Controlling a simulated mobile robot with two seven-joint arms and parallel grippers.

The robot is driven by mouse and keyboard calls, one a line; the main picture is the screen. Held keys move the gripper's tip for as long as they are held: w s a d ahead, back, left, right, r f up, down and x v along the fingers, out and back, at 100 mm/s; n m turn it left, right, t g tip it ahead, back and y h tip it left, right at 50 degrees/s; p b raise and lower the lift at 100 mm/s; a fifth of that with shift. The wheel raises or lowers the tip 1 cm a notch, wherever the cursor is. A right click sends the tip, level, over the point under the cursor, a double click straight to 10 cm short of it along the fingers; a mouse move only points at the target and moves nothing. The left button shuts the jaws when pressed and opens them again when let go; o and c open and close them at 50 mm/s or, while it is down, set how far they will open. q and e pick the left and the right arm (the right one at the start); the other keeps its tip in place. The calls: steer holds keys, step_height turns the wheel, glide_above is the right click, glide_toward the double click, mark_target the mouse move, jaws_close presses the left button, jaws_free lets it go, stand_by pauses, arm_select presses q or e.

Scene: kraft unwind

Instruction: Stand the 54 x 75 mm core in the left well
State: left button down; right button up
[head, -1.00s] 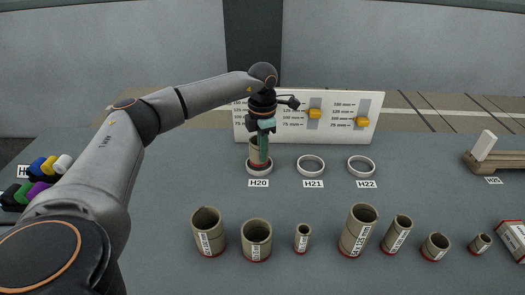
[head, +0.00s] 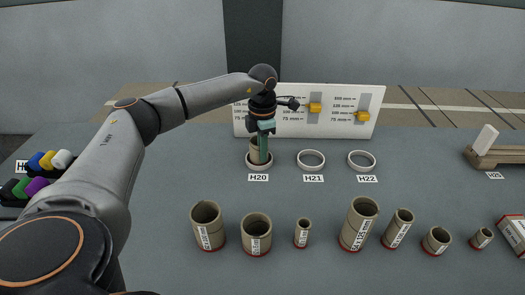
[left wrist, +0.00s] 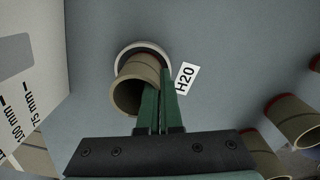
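A kraft-brown core (head: 253,153) stands inside the white ring of the left well (head: 249,165), labelled H20. My left gripper (head: 264,154) points down at the core. Its green fingers are close together at the core's wall, one over the opening and one outside, and look shut on that wall. My right gripper is out of view.
Empty white rings H21 (head: 311,159) and H22 (head: 361,160) lie to the right. Several cores stand in front, among them a wide one (head: 257,236). A height board (head: 290,128) with yellow sliders stands behind the wells. Coloured plugs (head: 40,165) are at left.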

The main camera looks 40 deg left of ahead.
arm_select(q)
steer(key=c, duration=1.5)
jaws_free()
steer(key=shift+f, duration=0.1)
steer(key=o, duration=0.5)
step_height(320, 180, up, 12)
steer(key=shift+f, duration=0.15)
steer(key=shift+r, duration=0.45)
